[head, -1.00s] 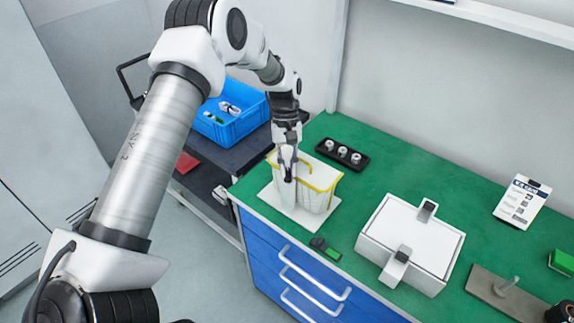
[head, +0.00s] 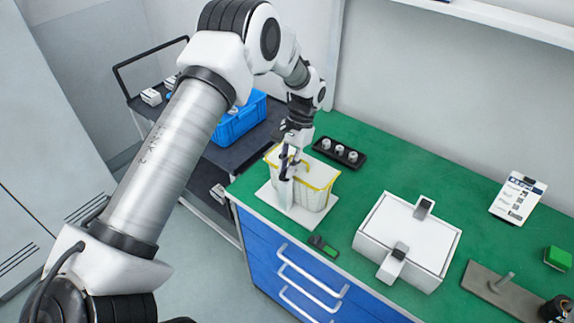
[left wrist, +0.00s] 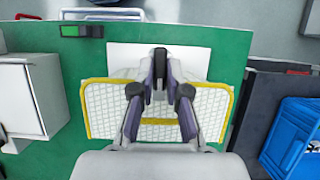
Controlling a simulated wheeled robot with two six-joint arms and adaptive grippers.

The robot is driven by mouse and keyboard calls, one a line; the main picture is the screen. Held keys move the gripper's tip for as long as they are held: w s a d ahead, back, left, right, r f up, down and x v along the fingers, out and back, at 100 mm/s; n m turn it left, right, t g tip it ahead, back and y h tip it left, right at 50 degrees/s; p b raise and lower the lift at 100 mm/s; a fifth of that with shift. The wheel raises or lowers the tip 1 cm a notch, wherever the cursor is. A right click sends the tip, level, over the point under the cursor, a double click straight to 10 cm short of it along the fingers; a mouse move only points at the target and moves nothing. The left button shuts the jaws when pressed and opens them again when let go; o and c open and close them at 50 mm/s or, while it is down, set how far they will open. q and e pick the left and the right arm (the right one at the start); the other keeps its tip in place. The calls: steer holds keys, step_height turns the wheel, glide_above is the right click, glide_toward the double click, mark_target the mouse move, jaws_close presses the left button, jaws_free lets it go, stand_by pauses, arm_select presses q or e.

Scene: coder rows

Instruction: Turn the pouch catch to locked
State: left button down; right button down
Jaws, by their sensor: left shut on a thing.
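The pouch (head: 312,197) is a white mesh holder with yellow trim, upright on a white board (head: 270,196) at the counter's left front. It also shows in the left wrist view (left wrist: 105,110). My left gripper (head: 287,171) is over its top edge, with the fingers pointing down. In the left wrist view the gripper (left wrist: 160,72) has its fingers close together around a small part that they mostly hide. My right gripper is not in view.
A black tray with white round pieces (head: 338,152) stands behind the pouch. A blue crate (head: 238,122) sits on the cart at left.

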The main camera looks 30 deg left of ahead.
arm_select(q)
steer(key=shift+s+f, duration=0.1)
steer(key=shift+f, duration=0.05)
stand_by(0.3)
steer(key=c, duration=1.2)
jaws_free()
steer(key=shift+o, duration=0.2)
steer(key=v, duration=1.2)
